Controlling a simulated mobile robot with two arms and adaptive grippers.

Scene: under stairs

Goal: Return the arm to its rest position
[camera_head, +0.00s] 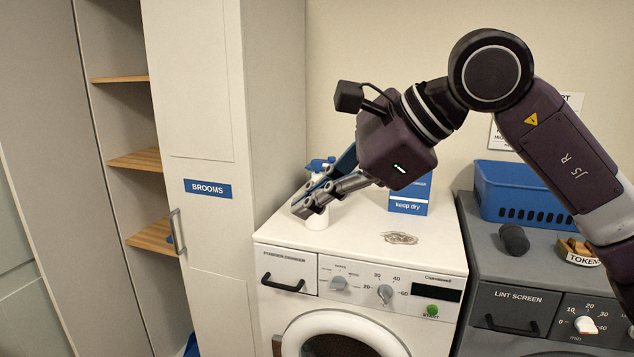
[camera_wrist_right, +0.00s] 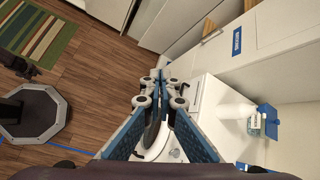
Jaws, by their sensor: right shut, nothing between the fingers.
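My right arm comes in from the right in the head view, bent at the elbow over the machines. Its right gripper (camera_head: 308,207) points left and down above the white washing machine (camera_head: 285,238). In the right wrist view its fingers (camera_wrist_right: 160,88) are together, with nothing between them. In the head view the fingers pass in front of a white bottle with a blue top (camera_head: 317,221). In the right wrist view the bottle (camera_wrist_right: 236,110) stands to the right of the fingers, apart from them. My left gripper is not in view.
A blue-and-white "keep dry" box (camera_head: 408,207) and a small coiled thing (camera_head: 400,238) are on the washer. A blue basket (camera_head: 520,207) and a dark cylinder (camera_head: 513,239) are on the grey machine. The BROOMS cabinet (camera_head: 205,130) stands left, its door near open shelves (camera_head: 137,160).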

